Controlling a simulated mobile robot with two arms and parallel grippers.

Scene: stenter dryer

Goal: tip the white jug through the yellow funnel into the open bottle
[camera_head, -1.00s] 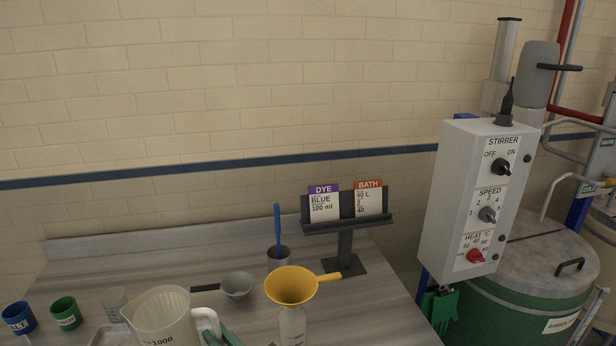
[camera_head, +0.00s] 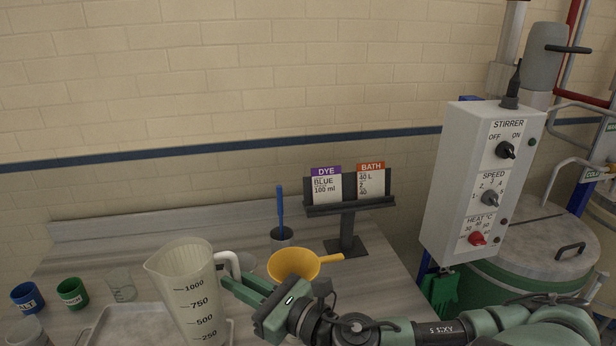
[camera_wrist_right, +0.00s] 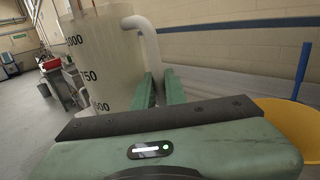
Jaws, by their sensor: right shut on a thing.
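The white jug (camera_head: 190,292), with a black scale and its handle on the right, is at the front left in the head view. It also shows in the right wrist view (camera_wrist_right: 105,55). My right gripper (camera_head: 238,290) is shut on the jug's handle (camera_wrist_right: 150,50). The jug leans a little, its spout to the left. The yellow funnel (camera_head: 293,264) is right of the jug, just behind my gripper, its handle to the right. The open bottle under the funnel is hidden now by my right arm. My left gripper is not in view.
A grey tray (camera_head: 112,326) lies at the front left, with a green cup (camera_head: 72,293), a blue cup (camera_head: 27,297) and a clear beaker (camera_head: 121,288) nearby. A card stand (camera_head: 347,230) and a cup with a blue stick (camera_head: 281,238) stand behind the funnel. The stirrer box (camera_head: 470,190) is at right.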

